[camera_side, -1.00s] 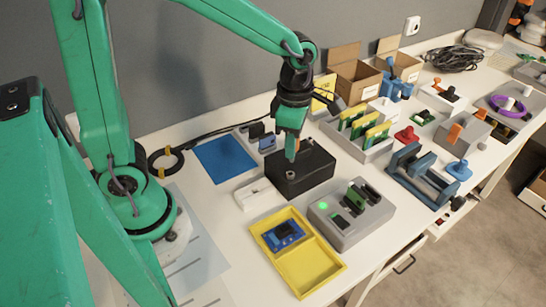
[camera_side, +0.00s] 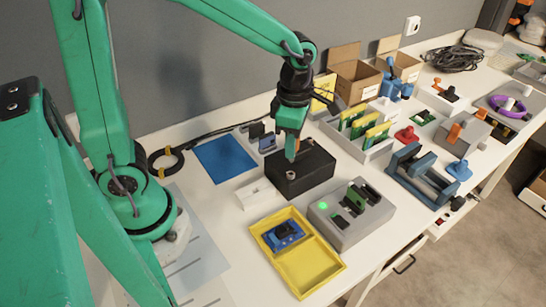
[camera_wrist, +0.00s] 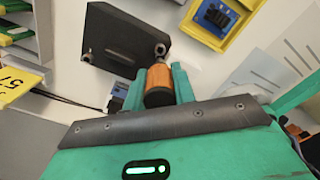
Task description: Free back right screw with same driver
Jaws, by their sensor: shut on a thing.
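My gripper (camera_side: 291,133) is shut on an orange-handled driver (camera_wrist: 162,84) and points down over the black box (camera_side: 305,177). In the side view the driver's orange tip end shows just above the box's top. In the wrist view the driver reaches toward a round silver screw head (camera_wrist: 160,49) at one corner of the black box (camera_wrist: 122,32). Whether the tip sits in the screw, I cannot tell. Another screw head (camera_wrist: 88,58) shows at a different corner.
A yellow tray (camera_side: 326,275) with a blue circuit board stands in front, beside a grey fixture (camera_side: 350,232) with a green light. A white block (camera_side: 256,193) lies left of the box. A grey rack (camera_side: 372,153) of green and yellow cards stands behind right. A blue mat (camera_side: 224,158) is clear.

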